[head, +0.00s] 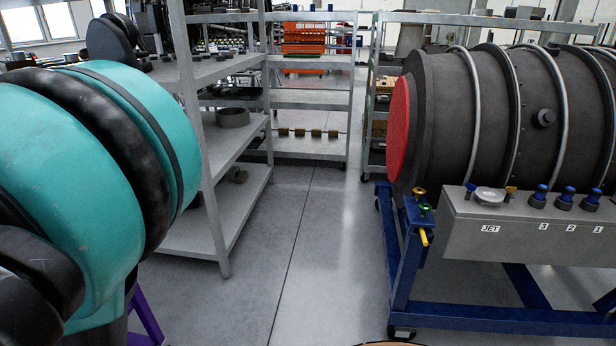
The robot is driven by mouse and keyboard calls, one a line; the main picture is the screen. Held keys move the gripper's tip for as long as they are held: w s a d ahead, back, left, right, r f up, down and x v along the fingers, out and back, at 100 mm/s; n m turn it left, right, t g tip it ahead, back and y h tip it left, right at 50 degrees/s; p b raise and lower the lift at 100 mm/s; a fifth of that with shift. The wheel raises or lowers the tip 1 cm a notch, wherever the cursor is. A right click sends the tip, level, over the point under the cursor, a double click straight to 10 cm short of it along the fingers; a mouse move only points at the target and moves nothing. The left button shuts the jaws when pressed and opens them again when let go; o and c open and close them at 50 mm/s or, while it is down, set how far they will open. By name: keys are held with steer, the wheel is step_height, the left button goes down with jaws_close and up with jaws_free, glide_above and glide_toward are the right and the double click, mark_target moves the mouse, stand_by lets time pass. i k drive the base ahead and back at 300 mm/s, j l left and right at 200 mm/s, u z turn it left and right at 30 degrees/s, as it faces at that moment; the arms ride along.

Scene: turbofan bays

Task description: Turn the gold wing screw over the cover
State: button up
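A round grey cover (489,196) sits on the sloped top of the grey control box (530,240), above the label JET. A small gold wing screw (511,190) shows at the cover's right edge. My gripper is not in view.
The dark engine (455,120) with a red end disc rests on a blue wheeled stand (470,317). Blue-topped knobs (541,195) stand right of the cover. A gold knob (419,191) is on the stand's left. Grey shelves (232,150) stand left; the floor (320,250) between is clear.

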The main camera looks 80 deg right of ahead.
mark_target(509, 190)
steer(key=z, duration=4.35)
